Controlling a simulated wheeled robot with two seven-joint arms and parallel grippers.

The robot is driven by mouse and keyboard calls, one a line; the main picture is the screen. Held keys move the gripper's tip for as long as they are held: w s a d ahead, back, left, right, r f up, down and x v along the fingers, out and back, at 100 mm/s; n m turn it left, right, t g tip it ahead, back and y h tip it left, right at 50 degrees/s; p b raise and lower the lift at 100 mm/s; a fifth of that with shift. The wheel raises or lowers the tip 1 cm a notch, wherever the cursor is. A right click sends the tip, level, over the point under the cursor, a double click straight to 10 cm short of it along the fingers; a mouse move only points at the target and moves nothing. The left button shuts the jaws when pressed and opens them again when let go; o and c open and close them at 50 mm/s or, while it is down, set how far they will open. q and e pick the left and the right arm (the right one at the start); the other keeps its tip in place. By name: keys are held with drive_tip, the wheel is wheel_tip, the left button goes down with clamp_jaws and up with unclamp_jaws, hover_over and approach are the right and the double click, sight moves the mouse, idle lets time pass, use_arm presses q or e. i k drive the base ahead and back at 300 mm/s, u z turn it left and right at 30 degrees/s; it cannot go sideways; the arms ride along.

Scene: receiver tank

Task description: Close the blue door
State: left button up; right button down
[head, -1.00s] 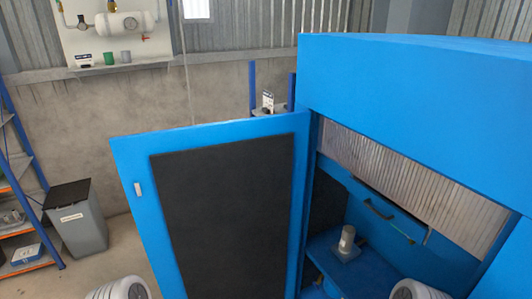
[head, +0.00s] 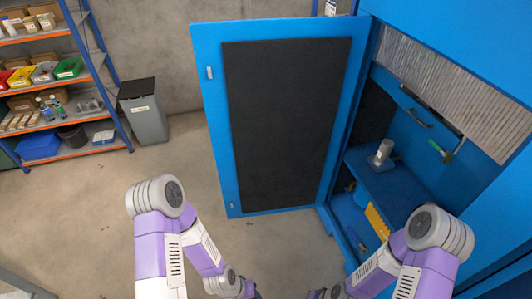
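The blue door (head: 210,120) stands wide open in the head view, hinged at its right side on the blue cabinet (head: 490,70). Its inner face carries a dark panel (head: 285,120), and a small light latch piece (head: 210,73) sits near its free left edge. My two arms reach in from the bottom, below and in front of the door, and do not appear to touch it. Their far ends run down to the bottom edge of the picture. Neither gripper's fingers can be made out there.
The open cabinet holds a shelf with a grey cylinder (head: 381,153), a handle (head: 416,118) and a green-handled tool (head: 440,150). A grey bin (head: 143,110) and a loaded shelf rack (head: 62,75) stand at the left. The floor (head: 90,215) left of the door is clear.

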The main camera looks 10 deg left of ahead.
sight(277, 101)
drive_tip(key=u, duration=1.6)
drive_tip(key=i, duration=5.35)
drive_tip(key=z, duration=4.7)
drive_tip(key=i, duration=1.05)
drive_tip(key=z, duration=0.1)
